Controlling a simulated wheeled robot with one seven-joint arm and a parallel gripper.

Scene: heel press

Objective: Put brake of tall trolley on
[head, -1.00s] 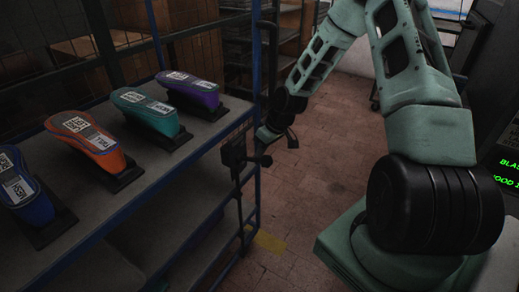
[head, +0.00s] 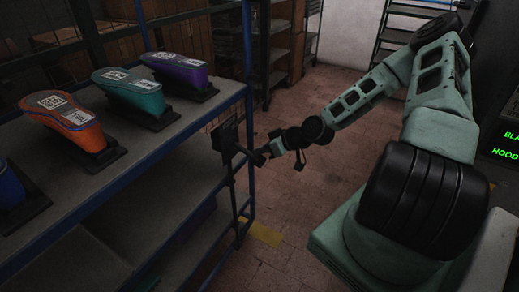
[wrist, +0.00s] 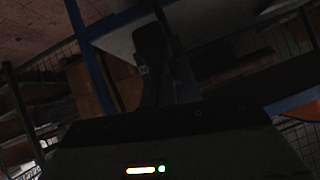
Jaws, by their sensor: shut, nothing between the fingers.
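The tall trolley (head: 95,150) is a blue-framed shelf unit at the left of the head view. A black box (head: 225,138) sits on its right corner post, and a dark lever with a knob (head: 257,159) sticks out to the right; this looks like the brake handle. My gripper (head: 266,152) is shut and empty, right at the knob; I cannot tell whether they touch. In the dark wrist view a blue post (wrist: 88,45) and a grey shelf (wrist: 200,20) show beyond my gripper (wrist: 155,60). The lever cannot be made out there.
Shoe forms in orange (head: 70,120), teal (head: 132,90) and purple (head: 178,72) stand on the top shelf. A lit screen (head: 505,145) is at the right edge. Racks (head: 280,50) stand behind. The brick floor (head: 330,185) between is open, with a yellow mark (head: 262,233).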

